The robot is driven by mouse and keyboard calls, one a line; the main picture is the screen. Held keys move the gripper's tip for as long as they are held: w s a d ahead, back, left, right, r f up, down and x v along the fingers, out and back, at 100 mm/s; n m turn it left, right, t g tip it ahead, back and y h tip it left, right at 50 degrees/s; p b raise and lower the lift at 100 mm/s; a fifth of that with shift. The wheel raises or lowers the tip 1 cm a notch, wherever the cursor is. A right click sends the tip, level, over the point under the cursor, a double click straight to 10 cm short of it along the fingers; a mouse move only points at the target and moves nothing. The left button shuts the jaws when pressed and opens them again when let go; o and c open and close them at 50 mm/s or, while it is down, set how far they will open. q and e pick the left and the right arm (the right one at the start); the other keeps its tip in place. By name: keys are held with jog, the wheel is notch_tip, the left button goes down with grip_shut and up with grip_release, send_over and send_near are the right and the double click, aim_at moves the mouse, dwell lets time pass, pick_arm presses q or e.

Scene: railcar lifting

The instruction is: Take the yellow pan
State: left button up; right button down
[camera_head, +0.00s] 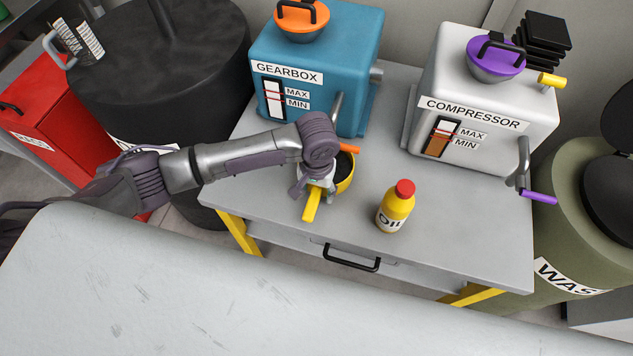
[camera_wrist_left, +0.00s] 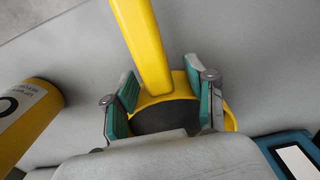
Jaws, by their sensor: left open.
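The yellow pan (camera_head: 345,172) stands on the grey table in front of the blue gearbox, dark inside, with its yellow handle (camera_head: 311,205) pointing to the table's front edge. My left gripper (camera_head: 316,185) is over the pan at the handle side and hides part of it. In the left wrist view the open fingers (camera_wrist_left: 165,105) stand on either side of the pan where the handle (camera_wrist_left: 142,45) joins the rim. I cannot tell whether they touch it. My right gripper is not in view.
A yellow oil bottle (camera_head: 395,207) with a red cap stands to the right of the pan. The blue gearbox (camera_head: 345,60) and white compressor (camera_head: 475,95) stand behind. A green waste bin (camera_head: 570,225) is at the right. The table's front right is clear.

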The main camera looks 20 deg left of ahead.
pick_arm(q)
jog(key=shift+f, duration=0.15)
grip_shut()
jog(key=shift+a, duration=0.15)
jog(key=shift+w+a+p, duration=0.1)
jog(key=shift+a+p, duration=1.4)
jog(key=shift+a, duration=1.45)
jog(key=shift+w+a+p, duration=0.1)
jog(key=shift+a+p, duration=0.9)
jog(key=shift+a, duration=1.9)
jog(key=shift+a+p, duration=0.35)
jog(key=shift+a, duration=1.2)
